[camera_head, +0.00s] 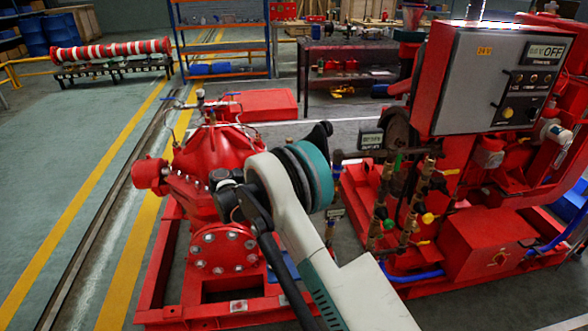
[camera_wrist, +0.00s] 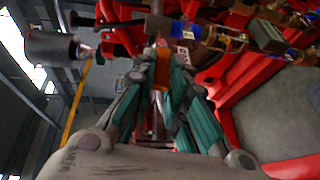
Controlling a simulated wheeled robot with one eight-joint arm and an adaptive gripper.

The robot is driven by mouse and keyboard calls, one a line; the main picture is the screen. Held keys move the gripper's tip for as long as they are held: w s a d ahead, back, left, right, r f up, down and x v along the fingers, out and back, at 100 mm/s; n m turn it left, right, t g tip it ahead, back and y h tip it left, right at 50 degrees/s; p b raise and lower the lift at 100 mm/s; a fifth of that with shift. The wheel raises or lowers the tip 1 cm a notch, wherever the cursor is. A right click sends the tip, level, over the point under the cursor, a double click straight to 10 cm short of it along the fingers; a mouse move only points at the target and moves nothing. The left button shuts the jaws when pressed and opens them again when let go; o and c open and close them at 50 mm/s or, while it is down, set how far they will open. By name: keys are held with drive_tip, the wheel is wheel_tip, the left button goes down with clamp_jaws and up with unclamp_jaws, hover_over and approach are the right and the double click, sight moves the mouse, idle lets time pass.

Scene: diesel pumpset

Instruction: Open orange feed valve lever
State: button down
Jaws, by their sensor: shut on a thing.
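In the wrist view, the orange feed valve lever (camera_wrist: 162,70) stands between the two teal fingers of my gripper (camera_wrist: 160,76). The fingertips close on it from both sides, just below a brass pipe fitting with a white tag. In the head view my white and teal arm covers the middle of the pumpset. The fingers and the orange lever are hidden behind it there.
The red pump (camera_head: 215,165) stands left of my arm. Brass pipes with small valves (camera_head: 425,190) and a grey control box (camera_head: 490,80) stand to the right. A red base frame (camera_head: 160,285) runs below. Open floor lies at the left.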

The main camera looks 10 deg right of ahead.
drive_tip(key=shift+f+h, duration=0.55)
drive_tip(key=shift+h, duration=0.05)
drive_tip(key=shift+n, duration=0.3)
drive_tip(key=c, duration=1.6)
unclamp_jaws()
drive_tip(key=v, duration=1.2)
drive_tip(key=shift+f, duration=0.15)
